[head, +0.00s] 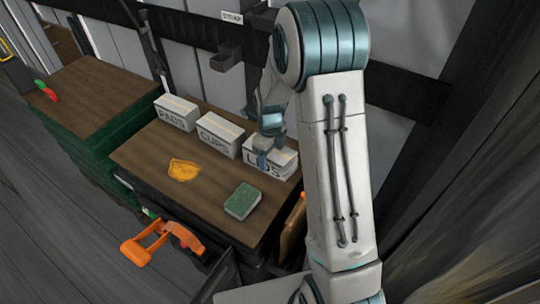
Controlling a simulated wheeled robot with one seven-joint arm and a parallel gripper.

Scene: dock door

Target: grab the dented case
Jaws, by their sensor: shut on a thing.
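Three white cases stand in a row along the back of a brown-topped bench (143,152): the PADS case (176,113), the CUPS case (219,135) and the LIDS case (284,159). My gripper (264,157) reaches down at the LIDS case, with a finger in front of its label, and is shut on it. The case appears to be still on the bench. The gripper and wrist hide part of its top and front. At this size I cannot make out a clear dent on any case.
A crumpled yellow cloth (183,170) and a green block (242,201) lie on the bench. An orange-handled object (150,245) juts out at the front. A green crate stack (108,122) stands left. A wall rail and bracket (230,55) are behind. Floor is clear at lower left.

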